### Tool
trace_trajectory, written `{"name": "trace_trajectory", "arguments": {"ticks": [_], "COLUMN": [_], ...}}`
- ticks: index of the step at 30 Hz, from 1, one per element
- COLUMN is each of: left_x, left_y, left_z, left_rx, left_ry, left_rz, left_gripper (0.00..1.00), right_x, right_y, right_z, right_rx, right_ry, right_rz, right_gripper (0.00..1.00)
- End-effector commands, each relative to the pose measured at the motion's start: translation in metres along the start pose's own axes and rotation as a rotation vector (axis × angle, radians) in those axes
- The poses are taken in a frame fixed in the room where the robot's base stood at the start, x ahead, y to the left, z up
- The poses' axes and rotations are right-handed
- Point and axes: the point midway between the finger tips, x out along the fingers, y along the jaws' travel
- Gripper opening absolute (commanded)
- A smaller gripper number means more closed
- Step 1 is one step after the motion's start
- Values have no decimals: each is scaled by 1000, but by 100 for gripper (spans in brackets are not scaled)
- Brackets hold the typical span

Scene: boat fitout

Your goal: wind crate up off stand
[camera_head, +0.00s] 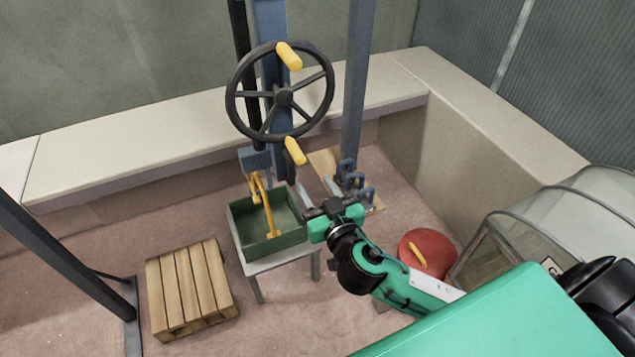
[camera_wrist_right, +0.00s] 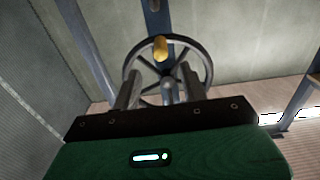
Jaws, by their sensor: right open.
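A dark handwheel (camera_head: 283,97) with two yellow handles, an upper one (camera_head: 289,56) and a lower one (camera_head: 295,151), is mounted on a blue post. The green open crate (camera_head: 276,245) sits on a small grey stand (camera_head: 285,259) below it, with a yellow hook piece (camera_head: 268,215) reaching down into it. My right gripper (camera_head: 318,190) is open and empty, below the wheel and at the crate's right side in the picture. In the right wrist view, the wheel (camera_wrist_right: 167,84) shows beyond the open fingers, with a yellow handle (camera_wrist_right: 160,48) at its top. My left gripper is out of view.
A wooden pallet (camera_head: 190,288) lies on the floor left of the stand. Blue clamps (camera_head: 350,180) on a board stand behind my right gripper. A red round lid (camera_head: 427,253) and a clear-sided canopy are at the right. A pale bench ledge (camera_head: 140,138) runs behind.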

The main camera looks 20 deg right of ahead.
Motion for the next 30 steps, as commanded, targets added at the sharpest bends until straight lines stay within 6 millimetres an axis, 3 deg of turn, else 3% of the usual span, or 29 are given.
{"name": "trace_trajectory", "arguments": {"ticks": [8,22,30], "left_x": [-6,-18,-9], "left_y": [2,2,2], "left_z": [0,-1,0], "left_rx": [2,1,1], "left_ry": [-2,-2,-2], "left_rz": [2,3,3], "left_gripper": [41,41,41], "right_x": [12,60,86], "right_y": [0,0,0], "right_z": [-6,-6,-4], "right_rx": [4,2,5], "right_ry": [10,7,7], "right_rz": [-1,0,1], "right_gripper": [44,44,44]}}
